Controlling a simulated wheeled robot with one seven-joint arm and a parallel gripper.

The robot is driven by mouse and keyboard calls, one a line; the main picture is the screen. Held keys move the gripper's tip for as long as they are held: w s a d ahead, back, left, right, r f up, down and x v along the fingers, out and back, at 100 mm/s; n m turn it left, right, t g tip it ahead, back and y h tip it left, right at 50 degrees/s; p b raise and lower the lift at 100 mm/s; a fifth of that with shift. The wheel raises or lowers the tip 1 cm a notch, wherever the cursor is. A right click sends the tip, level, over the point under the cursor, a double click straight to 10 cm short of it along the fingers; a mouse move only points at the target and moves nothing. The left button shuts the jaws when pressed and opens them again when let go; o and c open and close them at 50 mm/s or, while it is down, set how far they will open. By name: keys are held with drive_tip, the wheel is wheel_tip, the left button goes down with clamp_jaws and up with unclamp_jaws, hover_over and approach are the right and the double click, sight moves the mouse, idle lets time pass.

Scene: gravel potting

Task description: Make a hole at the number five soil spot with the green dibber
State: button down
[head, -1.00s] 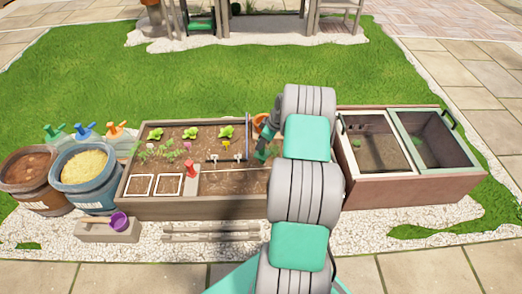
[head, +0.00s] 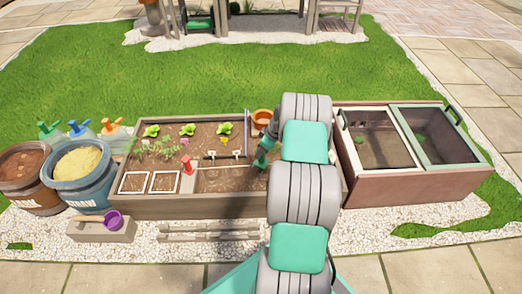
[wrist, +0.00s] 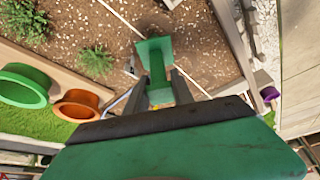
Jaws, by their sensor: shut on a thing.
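My gripper (wrist: 163,92) is shut on the green dibber (wrist: 157,62) in the wrist view. The dibber's wide green part lies beyond the fingertips, over brown soil. In the head view my gripper (head: 262,160) is over the right part of the planting bed (head: 200,208), partly hidden by my arm. Small white markers stand in the soil, one left (head: 211,156) and one right (head: 236,154). Their numbers are too small to read, so I cannot tell which spot is number five. I cannot tell whether the dibber touches the soil.
An orange pot (head: 262,117) stands at the bed's far right; it also shows in the wrist view (wrist: 77,106) beside a green pot (wrist: 22,86). A red-topped object (head: 187,162) stands left of my gripper. A cold frame (head: 415,185) is to the right.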

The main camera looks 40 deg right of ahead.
sight(261, 162)
idle(0.4)
drive_tip(key=shift+f+b, duration=2.2)
drive_tip(key=shift+f, duration=0.9)
drive_tip(key=shift+r+p, duration=3.1)
drive_tip(key=shift+r, duration=2.15)
